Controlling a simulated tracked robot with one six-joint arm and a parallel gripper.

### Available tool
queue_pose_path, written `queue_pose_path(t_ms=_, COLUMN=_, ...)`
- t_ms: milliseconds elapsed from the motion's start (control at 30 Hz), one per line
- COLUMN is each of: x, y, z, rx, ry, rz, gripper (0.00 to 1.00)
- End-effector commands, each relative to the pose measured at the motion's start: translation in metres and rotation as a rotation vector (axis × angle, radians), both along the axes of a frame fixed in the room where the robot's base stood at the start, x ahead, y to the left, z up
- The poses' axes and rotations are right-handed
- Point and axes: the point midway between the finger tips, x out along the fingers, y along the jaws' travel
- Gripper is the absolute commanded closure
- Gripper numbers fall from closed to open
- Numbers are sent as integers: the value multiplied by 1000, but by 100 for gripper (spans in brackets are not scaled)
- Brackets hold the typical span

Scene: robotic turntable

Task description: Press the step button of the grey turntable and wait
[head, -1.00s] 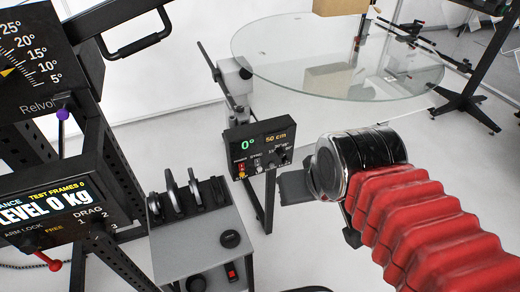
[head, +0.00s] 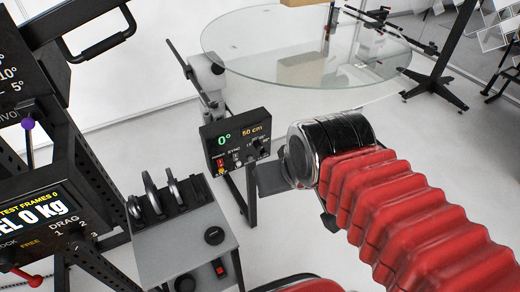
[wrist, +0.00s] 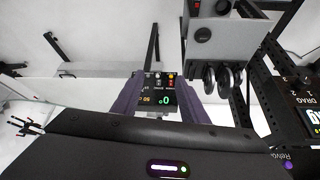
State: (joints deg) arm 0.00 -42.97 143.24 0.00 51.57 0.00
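The turntable is a round clear glass disc (head: 235,50) at the top of the head view, with a grey drive box (head: 207,72) at its left edge. Its black control panel (head: 208,130) shows a green "0°" and "50 cm". Small red, yellow and white controls (head: 221,167) sit at its lower left; I cannot read which is the step button. My red-sleeved arm reaches in from the right, its dark end right of the panel. In the wrist view the panel (wrist: 161,74) appears upside down between the two spread fingers of my gripper (wrist: 160,88). The gripper looks empty, apart from the panel.
A brown box (head: 296,3) is above the disc at the top edge. A black stand (head: 437,85) is at right.

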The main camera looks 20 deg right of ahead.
Motion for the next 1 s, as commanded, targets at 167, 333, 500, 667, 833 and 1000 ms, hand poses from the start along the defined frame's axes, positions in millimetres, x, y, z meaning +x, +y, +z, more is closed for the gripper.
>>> queue_pose_path(t_ms=167, x=0, y=0, z=0, rx=0, ry=0, rz=0, gripper=73)
queue_pose_path(t_ms=333, x=0, y=0, z=0, rx=0, ry=0, rz=0, gripper=85)
queue_pose_path(t_ms=500, x=0, y=0, z=0, rx=0, ry=0, rz=0, gripper=97)
queue_pose_path(t_ms=667, x=0, y=0, z=0, rx=0, ry=0, rz=0, gripper=100)
queue_pose_path(t_ms=833, x=0, y=0, z=0, rx=0, ry=0, rz=0, gripper=100)
queue_pose_path(t_ms=1000, x=0, y=0, z=0, rx=0, ry=0, rz=0, gripper=100)
